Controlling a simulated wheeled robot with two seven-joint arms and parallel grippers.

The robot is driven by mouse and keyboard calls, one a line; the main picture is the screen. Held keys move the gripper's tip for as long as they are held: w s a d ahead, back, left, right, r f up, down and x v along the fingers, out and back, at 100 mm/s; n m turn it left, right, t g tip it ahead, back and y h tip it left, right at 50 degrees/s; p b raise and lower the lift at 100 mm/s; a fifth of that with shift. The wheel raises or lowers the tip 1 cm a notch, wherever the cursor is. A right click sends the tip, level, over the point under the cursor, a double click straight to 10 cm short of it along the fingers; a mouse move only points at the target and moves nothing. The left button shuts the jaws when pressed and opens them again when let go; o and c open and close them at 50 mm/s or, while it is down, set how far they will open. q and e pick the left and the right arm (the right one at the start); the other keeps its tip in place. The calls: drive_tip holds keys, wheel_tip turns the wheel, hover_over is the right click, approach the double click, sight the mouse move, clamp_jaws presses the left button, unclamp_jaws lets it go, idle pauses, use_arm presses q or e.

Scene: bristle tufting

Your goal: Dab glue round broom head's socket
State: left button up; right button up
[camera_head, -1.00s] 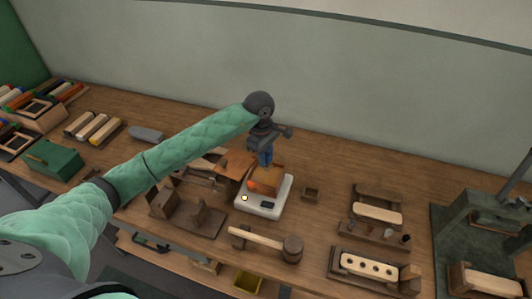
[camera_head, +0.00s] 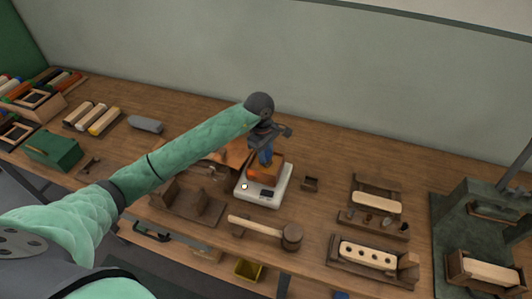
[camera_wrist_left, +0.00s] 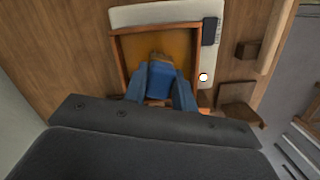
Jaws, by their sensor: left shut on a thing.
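My left gripper (camera_head: 266,148) is shut on a blue piece (camera_wrist_left: 161,80) with a brownish tip, which looks like a brush. It points down into a wooden-framed box with an amber inside (camera_wrist_left: 190,48), perhaps the glue pot. I cannot tell whether the tip touches the amber surface. In the head view the box (camera_head: 266,175) sits on a white device (camera_head: 262,198) with a dark panel. A pale block with several dark holes (camera_head: 367,261), possibly the broom head, lies in a wooden holder at the right front. Its socket cannot be made out. My right gripper is not in view.
A wooden mallet (camera_head: 262,229) lies in front of the white device. A small dark box (camera_head: 311,184) stands to its right. A rack with a pale block (camera_head: 377,202) and a green press (camera_head: 455,235) stand further right. Wooden fixtures (camera_head: 190,205) lie to the left.

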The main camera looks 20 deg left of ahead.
sight(268, 154)
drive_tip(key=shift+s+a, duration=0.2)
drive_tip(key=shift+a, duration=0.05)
use_arm(q)
drive_tip(key=shift+f, duration=0.2)
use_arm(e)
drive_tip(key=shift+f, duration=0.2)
use_arm(q)
drive_tip(key=shift+f+b, duration=0.25)
drive_tip(key=shift+b, duration=0.25)
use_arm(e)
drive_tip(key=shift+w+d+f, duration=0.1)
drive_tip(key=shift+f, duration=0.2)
use_arm(q)
drive_tip(key=shift+s+f+b, duration=0.1)
drive_tip(key=shift+f+b, duration=0.1)
drive_tip(key=shift+b, duration=0.35)
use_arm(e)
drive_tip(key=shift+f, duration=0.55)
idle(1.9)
use_arm(q)
drive_tip(key=shift+r+p, duration=0.3)
drive_tip(key=shift+r, duration=3.35)
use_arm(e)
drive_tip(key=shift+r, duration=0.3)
